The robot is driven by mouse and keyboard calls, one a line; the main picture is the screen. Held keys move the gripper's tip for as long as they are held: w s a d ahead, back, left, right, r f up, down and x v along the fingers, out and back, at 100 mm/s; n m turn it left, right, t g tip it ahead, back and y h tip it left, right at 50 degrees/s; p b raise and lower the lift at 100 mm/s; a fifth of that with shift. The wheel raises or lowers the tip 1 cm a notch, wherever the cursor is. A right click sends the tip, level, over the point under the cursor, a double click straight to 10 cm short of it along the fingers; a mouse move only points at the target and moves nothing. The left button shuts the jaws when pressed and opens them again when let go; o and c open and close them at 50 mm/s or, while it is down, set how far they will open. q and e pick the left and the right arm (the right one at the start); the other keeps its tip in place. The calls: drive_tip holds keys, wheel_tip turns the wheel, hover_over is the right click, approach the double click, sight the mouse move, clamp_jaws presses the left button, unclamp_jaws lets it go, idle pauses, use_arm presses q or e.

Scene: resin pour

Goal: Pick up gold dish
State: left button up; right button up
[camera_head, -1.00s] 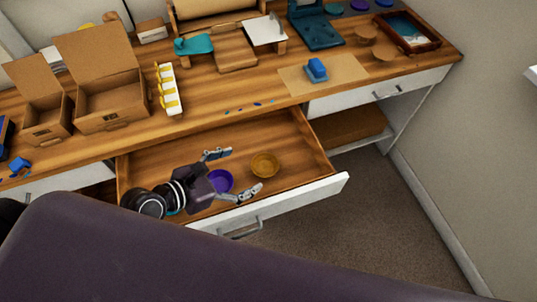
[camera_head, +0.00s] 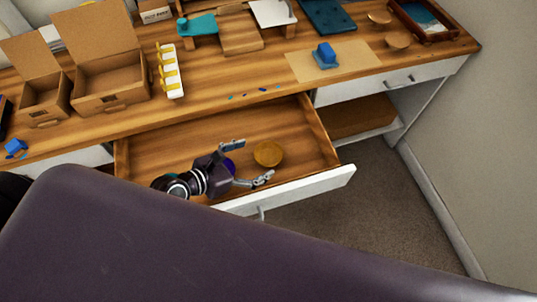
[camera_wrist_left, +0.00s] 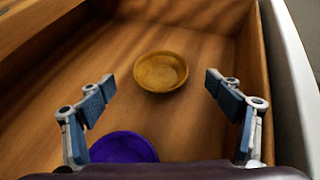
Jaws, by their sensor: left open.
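The gold dish (camera_head: 268,153) is a small round bowl lying upright in the open drawer (camera_head: 165,152), toward its right part. In the left wrist view the gold dish (camera_wrist_left: 161,71) is ahead of the fingertips and roughly centred between them. My left gripper (camera_head: 250,161) is open and empty inside the drawer area, just left of the dish, with its fingers spread. It also shows in the left wrist view (camera_wrist_left: 158,93). My right gripper is not in view.
A purple dish (camera_wrist_left: 124,148) lies in the drawer under my left gripper, partly hidden. The drawer's white front (camera_head: 300,192) borders the near side. The wooden worktop (camera_head: 215,98) above carries cardboard boxes (camera_head: 108,80), a yellow-and-white rack (camera_head: 170,72) and a blue object (camera_head: 326,56).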

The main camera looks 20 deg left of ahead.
sight(276, 149)
use_arm(q)
drive_tip(key=x, duration=0.5)
drive_tip(key=shift+s, duration=0.1)
drive_tip(key=c, duration=1.2)
drive_tip(key=shift+c, duration=0.4)
drive_tip(key=shift+r, duration=0.2)
